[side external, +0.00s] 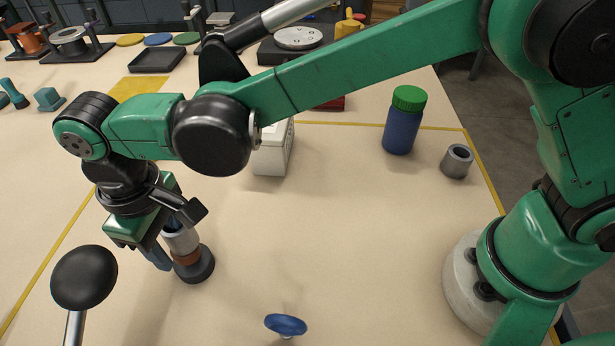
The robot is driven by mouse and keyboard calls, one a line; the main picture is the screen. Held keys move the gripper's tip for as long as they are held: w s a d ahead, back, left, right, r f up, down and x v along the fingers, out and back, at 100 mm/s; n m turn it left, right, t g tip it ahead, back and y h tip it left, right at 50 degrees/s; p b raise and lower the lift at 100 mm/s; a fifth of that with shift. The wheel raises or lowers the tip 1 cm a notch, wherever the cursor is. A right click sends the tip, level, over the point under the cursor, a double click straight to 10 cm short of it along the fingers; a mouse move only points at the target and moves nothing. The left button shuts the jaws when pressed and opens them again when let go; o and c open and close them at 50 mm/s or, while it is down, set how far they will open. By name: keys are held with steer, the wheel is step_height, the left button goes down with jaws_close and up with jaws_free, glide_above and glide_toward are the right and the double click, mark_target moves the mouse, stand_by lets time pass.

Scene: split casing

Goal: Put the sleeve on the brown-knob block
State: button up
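A short grey hollow cylinder (457,161), which looks like a sleeve, stands upright at the right of the table, apart from my gripper. My gripper (168,247) points down at the left, over a round piece with a dark base (196,266), a brown band (187,258) and a light grey upper part (181,240). The grey part is close beside the fingers; whether they grip it is not clear, as one finger is largely hidden. I cannot tell if this piece is the brown-knob block. A white block (270,158) stands partly behind my arm, its top hidden.
A blue bottle with a green lid (400,122) stands near the grey cylinder. A blue disc-topped piece (286,325) is at the front. Trays and fixtures line the back. The middle table is clear.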

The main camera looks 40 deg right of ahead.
steer(key=shift+r, duration=0.1)
step_height(320, 180, up, 12)
steer(key=w+d+r+m+t+y, duration=0.1)
steer(key=w+d+r+m, duration=0.15)
steer(key=d, duration=0.65)
steer(key=s+d+f+m+t, duration=0.1)
steer(key=s+d+f+t, duration=0.1)
steer(key=d, duration=0.5)
steer(key=s+d+f+m+t, duration=0.2)
steer(key=d+f, duration=0.1)
steer(key=d, duration=0.4)
steer(key=s+d+f+m+t+h, duration=0.1)
steer(key=s+d+f+m+t, duration=0.1)
steer(key=d, duration=0.5)
steer(key=shift+f, duration=0.4)
